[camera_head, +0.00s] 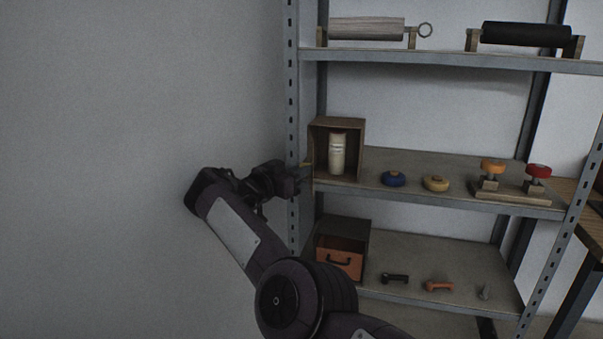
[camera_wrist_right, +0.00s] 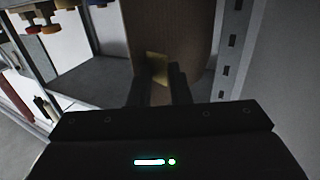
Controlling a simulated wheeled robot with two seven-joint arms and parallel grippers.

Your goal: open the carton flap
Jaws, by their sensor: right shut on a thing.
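The brown carton (camera_head: 358,150) stands on the middle shelf at its left end. Its front is open, and a pale bottle (camera_head: 337,153) stands upright inside. My right gripper (camera_head: 303,174) is at the carton's left front edge, beside the shelf post. In the wrist view my right gripper (camera_wrist_right: 159,74) is shut on a yellowish tab (camera_wrist_right: 157,66) at a brown carton panel (camera_wrist_right: 165,25). That panel seems to be the flap; how far it is swung is hard to tell. My left gripper is not in view.
On the middle shelf (camera_head: 450,197) are a blue disc (camera_head: 393,179), a yellow disc (camera_head: 436,184) and a stand with orange and red knobs (camera_head: 510,195). The metal post (camera_head: 293,90) is close to my gripper. An orange drawer box (camera_head: 340,262) sits below.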

